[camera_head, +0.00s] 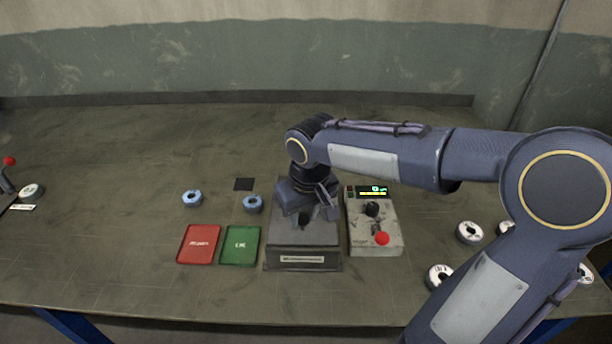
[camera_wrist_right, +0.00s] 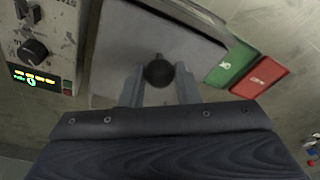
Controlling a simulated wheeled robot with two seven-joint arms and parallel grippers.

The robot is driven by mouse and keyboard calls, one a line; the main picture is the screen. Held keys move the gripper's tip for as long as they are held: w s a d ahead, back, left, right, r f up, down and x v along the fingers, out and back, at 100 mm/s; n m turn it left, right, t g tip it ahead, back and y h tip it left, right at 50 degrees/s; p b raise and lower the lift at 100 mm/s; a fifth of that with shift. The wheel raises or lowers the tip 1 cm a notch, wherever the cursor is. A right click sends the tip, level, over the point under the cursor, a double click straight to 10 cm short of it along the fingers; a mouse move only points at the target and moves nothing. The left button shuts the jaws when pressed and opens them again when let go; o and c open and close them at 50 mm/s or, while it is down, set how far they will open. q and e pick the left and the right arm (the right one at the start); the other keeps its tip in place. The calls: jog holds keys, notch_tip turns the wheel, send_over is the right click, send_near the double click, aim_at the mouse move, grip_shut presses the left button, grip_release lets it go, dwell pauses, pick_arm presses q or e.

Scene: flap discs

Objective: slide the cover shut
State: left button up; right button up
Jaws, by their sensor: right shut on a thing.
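A grey box with a flat cover (camera_head: 290,237) stands near the front middle of the table, with a pale label on its front face. A dark round knob (camera_wrist_right: 159,72) sits on the cover (camera_wrist_right: 125,42) in the right wrist view. My right gripper (camera_wrist_right: 160,88) is shut on the knob, one finger on each side of it. In the head view my right gripper (camera_head: 304,216) points down over the box and hides much of its top. I cannot tell how far the cover lies over the opening. My left gripper is not in view.
A control box (camera_head: 388,240) with a lit display and red knob stands close right of the grey box. A green tray (camera_head: 240,246) and red tray (camera_head: 198,244) lie to its left. White discs (camera_head: 469,232) lie at right.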

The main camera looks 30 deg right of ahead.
jog(key=o, duration=0.8)
jog(key=shift+c, duration=0.2)
jog(key=shift+r, duration=0.1)
notch_tip(320, 180, up, 8)
jog(key=p, duration=0.7)
jog(key=shift+s, duration=0.1)
